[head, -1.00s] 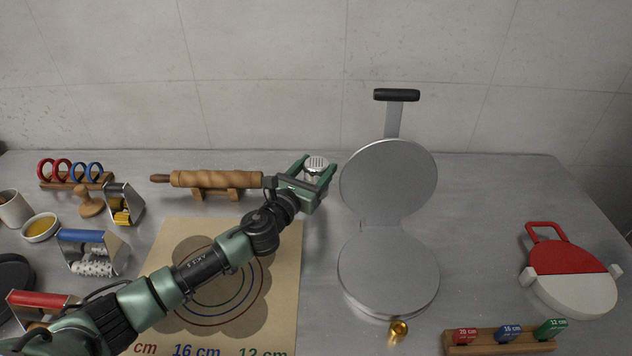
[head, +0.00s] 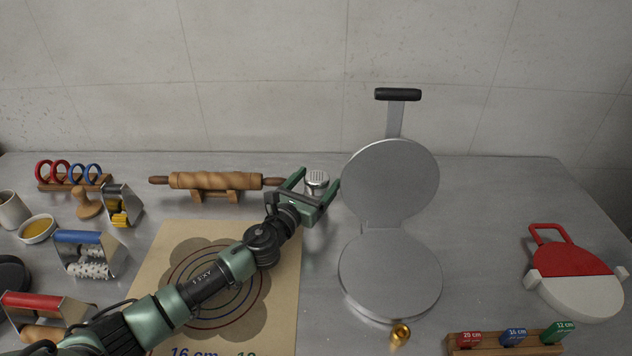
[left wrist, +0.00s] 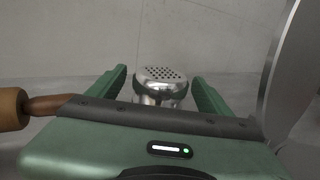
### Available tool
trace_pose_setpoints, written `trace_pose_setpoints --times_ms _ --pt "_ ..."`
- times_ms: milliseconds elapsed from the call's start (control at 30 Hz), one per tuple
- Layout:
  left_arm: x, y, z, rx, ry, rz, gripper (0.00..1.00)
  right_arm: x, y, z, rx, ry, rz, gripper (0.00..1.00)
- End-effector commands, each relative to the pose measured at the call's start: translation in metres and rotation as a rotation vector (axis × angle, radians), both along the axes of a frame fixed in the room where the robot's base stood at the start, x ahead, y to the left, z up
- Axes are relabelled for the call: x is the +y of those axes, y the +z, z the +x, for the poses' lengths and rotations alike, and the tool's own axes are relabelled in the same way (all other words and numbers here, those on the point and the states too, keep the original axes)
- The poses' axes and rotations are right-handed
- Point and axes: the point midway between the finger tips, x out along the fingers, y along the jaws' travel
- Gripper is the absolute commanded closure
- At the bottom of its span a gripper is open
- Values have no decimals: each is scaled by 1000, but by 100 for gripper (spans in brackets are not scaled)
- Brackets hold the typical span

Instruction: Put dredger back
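The dredger (head: 317,180), a small silver shaker with a perforated top, stands upright on the counter between the rolling pin and the press. My left gripper (head: 315,184) is open behind it on the near side, with its two green fingers spread apart. In the left wrist view the dredger (left wrist: 161,84) sits between the open fingers, with a gap on each side. Its lower part is hidden by the gripper's body. My right gripper does not show.
A rolling pin (head: 215,181) on a wooden stand lies just left of the gripper. An open metal press (head: 390,275) stands close on the right. A brown mat (head: 283,325) lies in front. A small brass piece (head: 400,334) is near the press.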

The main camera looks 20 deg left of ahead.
Motion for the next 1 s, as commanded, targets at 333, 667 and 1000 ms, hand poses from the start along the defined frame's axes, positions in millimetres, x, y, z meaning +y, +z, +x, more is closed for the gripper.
trace_pose_setpoints --times_ms 333,667,1000 --pt "7 1 -37 3 -1 3 20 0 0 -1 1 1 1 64" --pt "19 1 -101 2 -2 1 20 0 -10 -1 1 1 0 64" --pt "23 3 -118 0 0 0 20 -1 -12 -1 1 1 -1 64"
